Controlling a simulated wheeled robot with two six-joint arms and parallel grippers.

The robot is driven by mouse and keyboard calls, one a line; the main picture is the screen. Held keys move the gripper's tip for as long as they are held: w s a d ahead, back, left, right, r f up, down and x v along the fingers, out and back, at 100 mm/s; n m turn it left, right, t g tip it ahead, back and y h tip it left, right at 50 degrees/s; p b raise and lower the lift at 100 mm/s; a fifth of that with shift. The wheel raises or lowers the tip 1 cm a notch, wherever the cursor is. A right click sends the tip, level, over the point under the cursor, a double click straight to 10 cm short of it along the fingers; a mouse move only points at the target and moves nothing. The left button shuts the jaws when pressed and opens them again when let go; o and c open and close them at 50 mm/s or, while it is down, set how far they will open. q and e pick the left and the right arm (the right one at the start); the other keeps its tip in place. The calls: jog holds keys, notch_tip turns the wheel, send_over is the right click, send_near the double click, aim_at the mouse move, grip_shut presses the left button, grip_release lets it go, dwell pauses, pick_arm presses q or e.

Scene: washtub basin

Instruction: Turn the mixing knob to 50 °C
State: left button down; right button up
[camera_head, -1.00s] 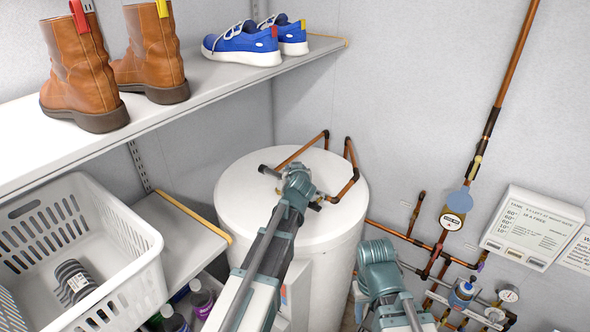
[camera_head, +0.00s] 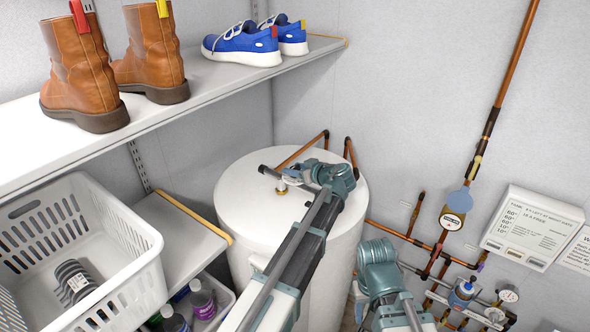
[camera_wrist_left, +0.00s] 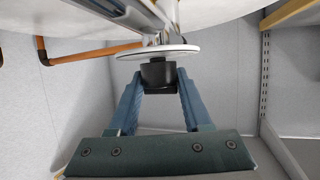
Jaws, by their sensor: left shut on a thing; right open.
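My left gripper (camera_wrist_left: 158,88) is shut on a black knob (camera_wrist_left: 158,72) in the left wrist view. A flat white disc (camera_wrist_left: 165,53) sits right behind the knob, with shiny metal fittings beyond it. Any scale on the disc cannot be read. In the head view my left gripper (camera_head: 318,174) is above the top of the white tank (camera_head: 245,205). It hides the knob there; a dark pipe end and a brass fitting (camera_head: 281,188) show left of it. My right gripper (camera_head: 378,262) is apart, right of the tank; its fingertips are hidden.
Copper pipes (camera_head: 352,153) rise behind the tank. Valves and gauges (camera_head: 508,293) are low on the right, below a sign (camera_head: 533,225) with small print. Shelves at left hold boots (camera_head: 80,70), blue shoes (camera_head: 243,44) and a white basket (camera_head: 110,235).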

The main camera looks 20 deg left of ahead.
pick_arm(q)
jog(key=shift+s+f, duration=0.1)
dwell(0.4)
jog(key=shift+c, duration=1.9)
grip_release()
